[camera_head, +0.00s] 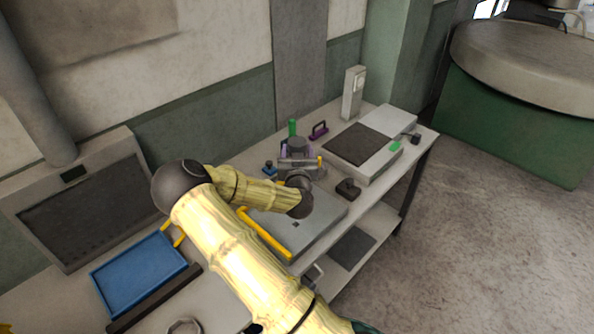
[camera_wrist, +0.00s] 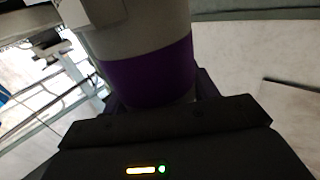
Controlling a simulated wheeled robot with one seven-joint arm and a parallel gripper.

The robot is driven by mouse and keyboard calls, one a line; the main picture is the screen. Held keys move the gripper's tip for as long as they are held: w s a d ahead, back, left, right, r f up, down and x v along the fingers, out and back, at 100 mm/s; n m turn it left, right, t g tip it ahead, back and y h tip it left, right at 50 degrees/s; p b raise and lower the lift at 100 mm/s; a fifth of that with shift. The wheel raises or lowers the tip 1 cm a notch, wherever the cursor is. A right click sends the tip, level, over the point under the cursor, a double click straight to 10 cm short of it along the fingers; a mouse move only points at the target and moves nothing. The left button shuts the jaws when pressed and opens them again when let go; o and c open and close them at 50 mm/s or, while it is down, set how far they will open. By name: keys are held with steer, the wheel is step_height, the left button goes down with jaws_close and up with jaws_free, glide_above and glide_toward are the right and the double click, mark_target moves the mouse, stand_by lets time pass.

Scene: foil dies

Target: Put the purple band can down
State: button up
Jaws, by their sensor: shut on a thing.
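The purple band can (camera_wrist: 150,75) fills the upper middle of the wrist view, a grey cylinder with a wide purple band. My gripper (camera_wrist: 160,98) is shut on it, with dark jaws at both sides of the band. The can's two ends are outside or at the edge of that view. In the head view my gripper (camera_head: 300,167) is over the back of the bench, beyond a grey plate with a yellow bar. The can is mostly hidden there behind my gripper and wrist, so its height above the bench cannot be told.
A small blue-topped item (camera_head: 270,169), a green upright item (camera_head: 292,127) and a purple handle (camera_head: 319,131) stand near my gripper. A dark block (camera_head: 348,189) sits to its right. A flat machine (camera_head: 376,169) is behind right. A blue tray (camera_head: 140,272) lies left.

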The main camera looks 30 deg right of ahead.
steer(key=b, duration=0.4)
steer(key=shift+w+a+r, duration=0.1)
steer(key=shift+r, duration=0.15)
steer(key=shift+f, duration=0.15)
